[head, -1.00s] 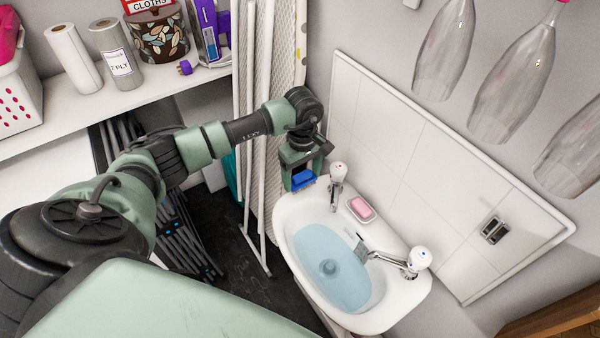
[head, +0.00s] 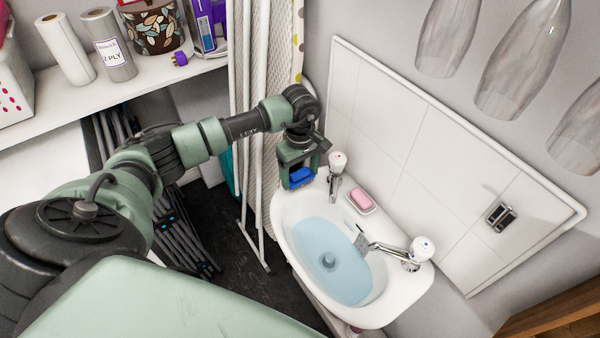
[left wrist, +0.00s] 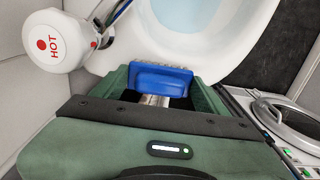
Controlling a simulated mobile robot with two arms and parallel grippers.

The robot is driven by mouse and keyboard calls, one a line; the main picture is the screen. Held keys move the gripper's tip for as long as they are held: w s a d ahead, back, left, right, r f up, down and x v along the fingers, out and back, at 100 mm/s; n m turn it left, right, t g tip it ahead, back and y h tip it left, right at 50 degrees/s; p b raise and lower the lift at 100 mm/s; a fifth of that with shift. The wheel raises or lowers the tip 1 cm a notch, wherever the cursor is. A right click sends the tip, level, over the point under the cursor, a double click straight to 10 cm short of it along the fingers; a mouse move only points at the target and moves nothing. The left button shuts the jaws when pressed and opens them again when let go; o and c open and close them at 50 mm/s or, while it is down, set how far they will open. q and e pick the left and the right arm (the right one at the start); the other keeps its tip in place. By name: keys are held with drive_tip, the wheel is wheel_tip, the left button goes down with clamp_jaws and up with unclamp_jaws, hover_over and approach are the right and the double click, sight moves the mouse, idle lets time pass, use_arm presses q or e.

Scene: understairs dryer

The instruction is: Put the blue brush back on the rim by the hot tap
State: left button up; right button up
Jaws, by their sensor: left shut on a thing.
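The blue brush (head: 301,175) is between the fingers of my left gripper (head: 298,180), at the sink's back left corner. In the left wrist view the brush (left wrist: 161,79) shows as a blue block with pale bristles along its far edge, and my left gripper (left wrist: 165,95) is shut on it. The hot tap (head: 337,164) stands on the rim just right of the gripper. Its white head with a red dot and HOT (left wrist: 57,42) is at upper left in the wrist view. The white sink (head: 300,262) holds bluish water. I cannot tell whether the brush touches the rim.
A pink soap (head: 360,199) lies in a dish on the back rim, right of the hot tap. A second tap (head: 421,249) stands farther right, with something grey by its spout. White poles and an ironing board (head: 267,110) stand close behind my left arm.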

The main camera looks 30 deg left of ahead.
use_arm(q)
drive_tip(key=shift+f+b, duration=0.35)
drive_tip(key=shift+f, duration=0.05)
drive_tip(key=o, duration=1.3)
wheel_tip(320, 180, up, 8)
drive_tip(key=shift+f+b, duration=0.1)
drive_tip(key=shift+b, duration=0.7)
drive_tip(key=shift+s, duration=0.1)
